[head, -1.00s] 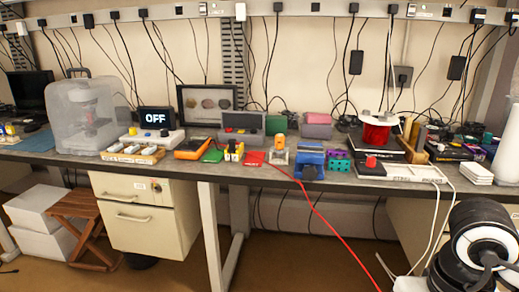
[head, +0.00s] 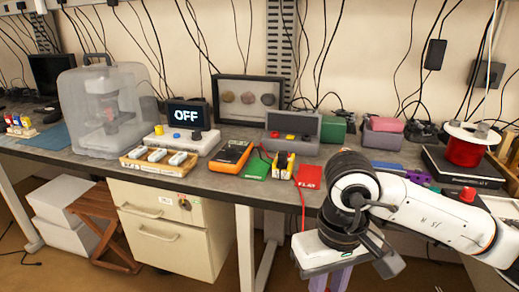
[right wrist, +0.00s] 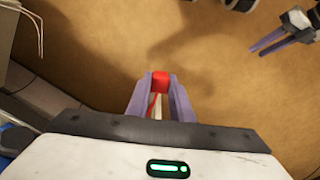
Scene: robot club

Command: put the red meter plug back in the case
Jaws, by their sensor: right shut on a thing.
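My right gripper (right wrist: 160,88) is shut on the red meter plug (right wrist: 160,81), which shows between its fingertips above the floor in the right wrist view. In the head view my right gripper (head: 331,281) hangs in front of the bench edge; the plug is hidden there. A grey case (head: 308,126) with its lid up stands at the back of the bench, holding red and yellow parts. The orange meter (head: 231,156) lies left of it, with a red lead (head: 302,195) running over the bench edge. My left gripper (right wrist: 266,44) is open and empty in the right wrist view.
Green (head: 257,168) and red (head: 309,176) cards lie near the front edge, with a yellow-and-black item (head: 283,165) between them. The OFF display (head: 188,114) and a tray of grey pieces (head: 159,160) are further left. A red spool (head: 464,152) stands right.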

